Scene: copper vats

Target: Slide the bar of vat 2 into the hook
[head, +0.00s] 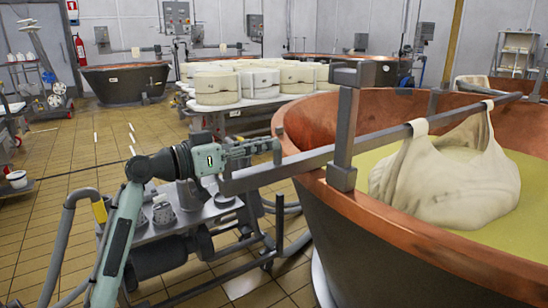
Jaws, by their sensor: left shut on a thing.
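Vat 2 (420,225) is the large copper vat at the right, with yellowish liquid inside. Its long grey bar (285,168) crosses the near rim and runs over the vat to the far right. A pale cloth bundle (450,175) hangs from the bar by its knotted ends, low in the liquid. A dark upright post with a block (346,130) stands at the near rim where the bar passes; I cannot tell how the hook holds the bar. My right gripper is not in view.
A low metal cart (190,215) with cups and hoses stands below the bar's outer end. White cheese moulds (218,88) stand on a table behind. Another copper vat (125,82) is at the back left. The tiled floor (60,215) at the left is mostly clear.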

